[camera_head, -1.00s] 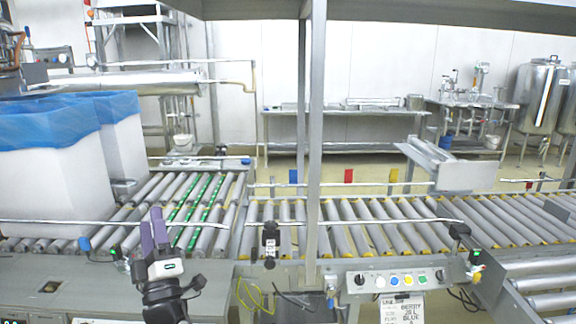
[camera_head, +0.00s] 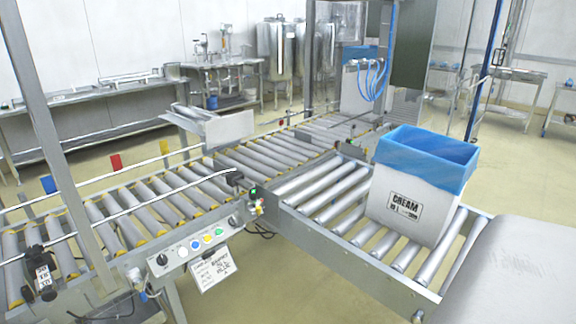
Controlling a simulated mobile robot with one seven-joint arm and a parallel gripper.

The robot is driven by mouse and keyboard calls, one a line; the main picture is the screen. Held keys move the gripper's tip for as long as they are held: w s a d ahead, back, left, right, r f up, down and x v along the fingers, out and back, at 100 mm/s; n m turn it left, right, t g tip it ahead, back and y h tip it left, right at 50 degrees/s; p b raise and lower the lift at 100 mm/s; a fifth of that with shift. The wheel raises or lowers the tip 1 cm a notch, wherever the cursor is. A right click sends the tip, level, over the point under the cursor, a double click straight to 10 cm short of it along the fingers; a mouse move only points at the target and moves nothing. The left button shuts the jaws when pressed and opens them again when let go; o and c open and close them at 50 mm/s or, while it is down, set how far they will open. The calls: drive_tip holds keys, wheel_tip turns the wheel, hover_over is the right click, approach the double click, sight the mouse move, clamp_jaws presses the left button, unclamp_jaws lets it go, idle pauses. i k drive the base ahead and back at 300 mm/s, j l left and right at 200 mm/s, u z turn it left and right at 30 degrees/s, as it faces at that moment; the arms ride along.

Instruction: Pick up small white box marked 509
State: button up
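I see no small white box on which 509 can be read. A large white box (camera_head: 385,212) with a blue liner (camera_head: 430,152) stands upright on the roller conveyor at right. Its label reads CREAM with smaller marks that I cannot read. My gripper is not in view now.
A roller conveyor (camera_head: 150,205) runs from the lower left to the back, with a side branch (camera_head: 325,192) at right. A button panel (camera_head: 195,245) with a hanging sign (camera_head: 213,270) is at its front edge. A metal post (camera_head: 45,125) stands at left. Another blue-lined box (camera_head: 357,95) stands farther back.

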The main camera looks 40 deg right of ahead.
sight(420, 176)
drive_tip(key=z, duration=2.1)
drive_tip(key=i+l+u, duration=0.35)
drive_tip(key=i+l, duration=0.6)
